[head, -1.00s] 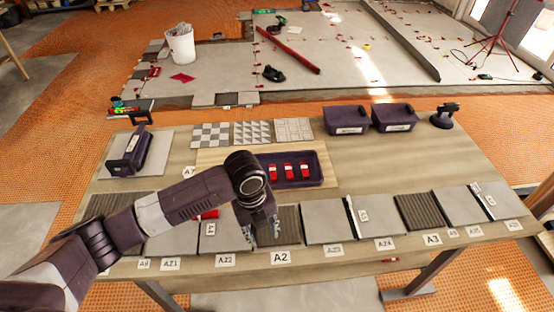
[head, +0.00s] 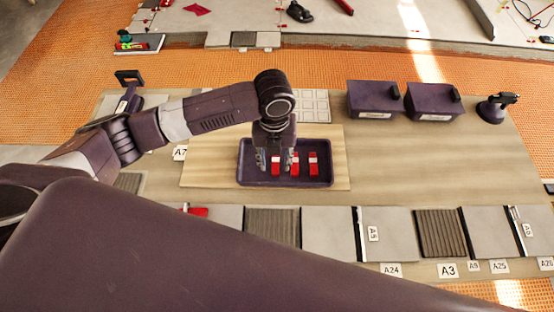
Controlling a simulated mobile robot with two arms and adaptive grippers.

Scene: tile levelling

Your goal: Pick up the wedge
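Three red wedges with pale bands stand in a dark purple tray (head: 325,180) on a wooden board: a left wedge (head: 276,168), a middle wedge (head: 295,170) and a right wedge (head: 313,164). My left gripper (head: 275,164) points down over the tray's left part. Its fingers are spread, one on each side of the left wedge as seen here; I cannot tell whether they touch it. The right finger is close to the middle wedge. Another red piece (head: 197,211) lies at the tile row on the left. My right gripper is out of view.
Two dark bins (head: 374,101) (head: 432,103) and a suction-cup tool (head: 495,108) stand at the back right. Grey and ribbed tiles (head: 441,233) line the front. A large dark part of mine covers the lower left. The table right of the tray is clear.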

